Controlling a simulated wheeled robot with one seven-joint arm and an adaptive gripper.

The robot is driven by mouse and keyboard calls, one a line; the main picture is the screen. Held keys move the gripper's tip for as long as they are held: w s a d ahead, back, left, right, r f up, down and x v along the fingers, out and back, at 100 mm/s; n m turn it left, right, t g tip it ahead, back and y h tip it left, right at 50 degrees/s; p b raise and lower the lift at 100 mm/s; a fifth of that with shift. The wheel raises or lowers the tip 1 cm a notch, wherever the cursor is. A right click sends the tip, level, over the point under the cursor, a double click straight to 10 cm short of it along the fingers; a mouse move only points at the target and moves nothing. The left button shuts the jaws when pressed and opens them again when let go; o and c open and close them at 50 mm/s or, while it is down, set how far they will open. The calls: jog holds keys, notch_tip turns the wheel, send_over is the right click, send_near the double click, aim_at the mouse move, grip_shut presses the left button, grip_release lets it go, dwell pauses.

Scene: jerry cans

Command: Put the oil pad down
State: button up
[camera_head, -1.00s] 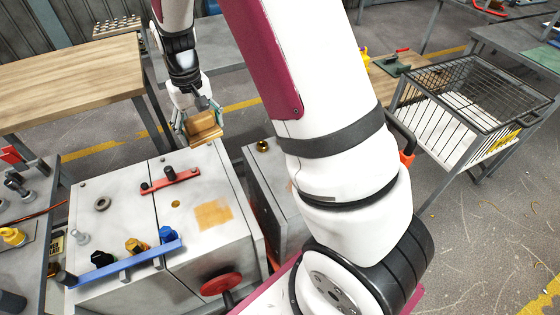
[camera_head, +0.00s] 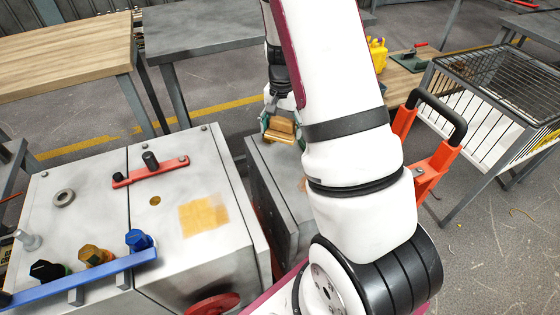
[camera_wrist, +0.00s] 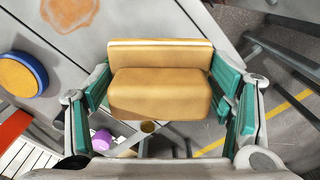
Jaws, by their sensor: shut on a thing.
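The oil pad (camera_wrist: 160,90) is a tan, stepped block with a pale stripe along its far edge in the wrist view. My gripper (camera_head: 281,127) is shut on it, with green finger pads pressing on its left and right ends. In the head view the oil pad (camera_head: 280,129) is held in the air by the far edge of the second grey cabinet (camera_head: 277,172). My white arm hides part of that cabinet top.
A grey cabinet (camera_head: 170,222) at the left carries a square oily stain (camera_head: 204,215), a red bar handle (camera_head: 151,171) and a blue rail (camera_head: 90,277) with coloured knobs. A wire cart (camera_head: 480,92) stands at the right. A wooden table (camera_head: 65,55) is at the back left.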

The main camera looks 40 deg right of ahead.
aim_at(282, 158)
notch_tip(282, 158, down, 10)
jog(key=shift+r+b, duration=0.1)
jog(key=shift+b, duration=0.85)
jog(key=shift+f, duration=0.25)
jog(key=o, duration=1.2)
jog(key=shift+r, duration=0.15)
